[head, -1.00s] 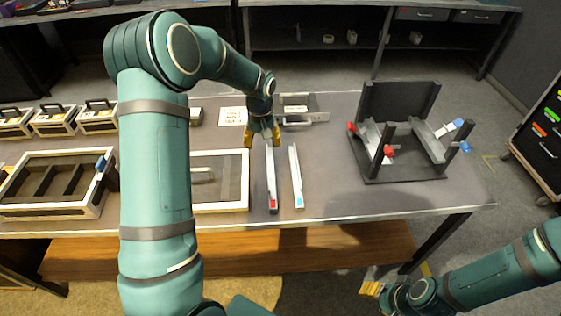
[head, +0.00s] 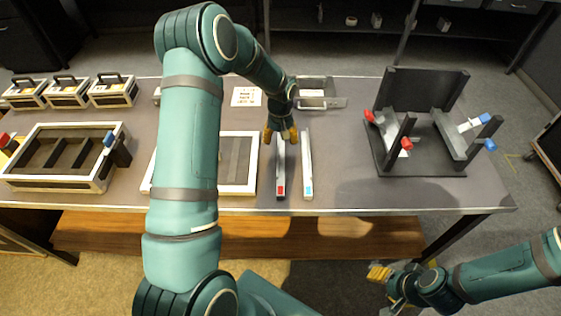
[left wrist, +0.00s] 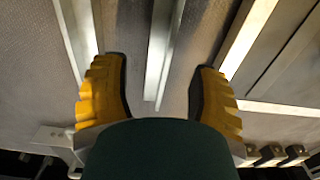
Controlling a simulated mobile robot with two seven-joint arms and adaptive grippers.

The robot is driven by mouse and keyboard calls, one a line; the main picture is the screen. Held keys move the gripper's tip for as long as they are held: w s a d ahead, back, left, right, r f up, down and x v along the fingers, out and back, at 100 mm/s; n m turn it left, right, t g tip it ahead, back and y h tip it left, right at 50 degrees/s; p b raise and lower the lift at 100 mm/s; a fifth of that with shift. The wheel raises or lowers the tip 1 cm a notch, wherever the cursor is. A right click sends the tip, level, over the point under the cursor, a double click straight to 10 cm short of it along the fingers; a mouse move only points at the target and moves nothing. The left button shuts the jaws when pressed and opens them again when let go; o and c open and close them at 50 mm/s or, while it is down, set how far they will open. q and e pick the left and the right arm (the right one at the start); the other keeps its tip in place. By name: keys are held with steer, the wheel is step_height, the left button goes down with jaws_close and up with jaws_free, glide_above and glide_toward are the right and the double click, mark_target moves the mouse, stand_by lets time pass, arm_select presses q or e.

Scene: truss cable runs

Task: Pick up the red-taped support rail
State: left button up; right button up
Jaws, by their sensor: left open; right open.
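The red-taped support rail (head: 281,167) is a narrow grey channel lying on the table, with red tape at its near end. My left gripper (head: 281,135) is open over its far end, with one yellow finger on each side. In the left wrist view the rail (left wrist: 161,50) runs between the open fingers (left wrist: 157,92); its red tape is out of that view. I cannot tell how far above it the fingertips are. A similar blue-taped rail (head: 307,165) lies close on its right. My right gripper (head: 383,280) is open and empty, off the table's front edge.
A dark stand with brackets and red and blue knobs (head: 415,165) is at the right of the table. A light-framed panel (head: 238,194) lies left of the rails. A metal tray (head: 335,102) is behind. Table between rails and stand is clear.

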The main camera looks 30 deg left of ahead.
mark_target(281, 147)
arm_select(q)
step_height(281, 147, down, 5)
steer(key=shift+w+r+b, duration=0.1)
steer(key=shift+w+b, duration=0.05)
steer(key=shift+b, duration=0.4)
jaws_close()
